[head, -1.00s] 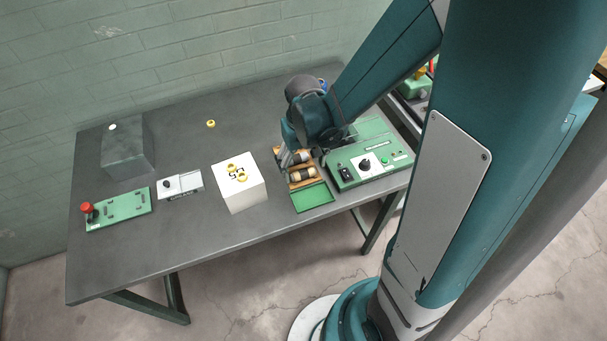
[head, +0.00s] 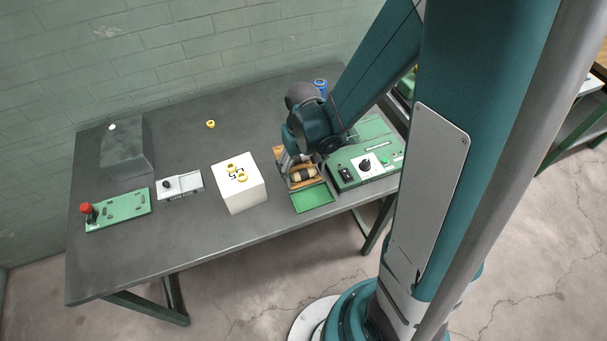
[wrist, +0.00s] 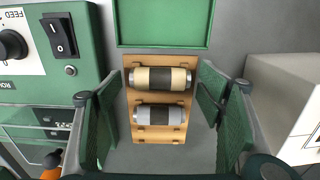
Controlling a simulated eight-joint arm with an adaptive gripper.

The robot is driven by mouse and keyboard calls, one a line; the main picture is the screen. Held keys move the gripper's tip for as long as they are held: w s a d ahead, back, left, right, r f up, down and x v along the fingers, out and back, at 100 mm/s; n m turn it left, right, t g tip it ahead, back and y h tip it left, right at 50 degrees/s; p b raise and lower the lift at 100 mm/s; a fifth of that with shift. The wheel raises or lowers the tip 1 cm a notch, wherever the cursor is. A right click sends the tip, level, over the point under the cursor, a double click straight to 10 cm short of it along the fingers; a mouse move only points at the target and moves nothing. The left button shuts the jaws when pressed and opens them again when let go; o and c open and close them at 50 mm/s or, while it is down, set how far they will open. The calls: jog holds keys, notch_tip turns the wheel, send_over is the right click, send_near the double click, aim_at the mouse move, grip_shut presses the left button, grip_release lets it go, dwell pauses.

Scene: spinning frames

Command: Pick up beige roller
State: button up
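The beige roller (wrist: 160,78) has a dark middle band and metal end pins, and lies across a wooden rack (wrist: 158,133). A grey roller (wrist: 158,115) lies in the same rack, below it in the wrist view. In the head view the beige roller (head: 301,175) shows just in front of my gripper. My gripper (wrist: 170,100) is open in the wrist view, one green finger pad on each side of the rack. Nothing is between the pads in a grip. In the head view my gripper (head: 285,165) is low over the rack, its fingertips partly hidden.
A green tray (head: 313,196) lies in front of the rack. A green machine (head: 362,181) with a knob and switch stands close on the right. A white box (head: 244,194) with yellow rings on top stands left. Open table (head: 190,148) lies farther left.

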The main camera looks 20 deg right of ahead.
aim_at(304, 172)
jog(key=c, duration=0.9)
jog(key=shift+r, duration=0.1)
jog(key=shift+r+p, duration=0.65)
jog(key=shift+r, duration=4.2)
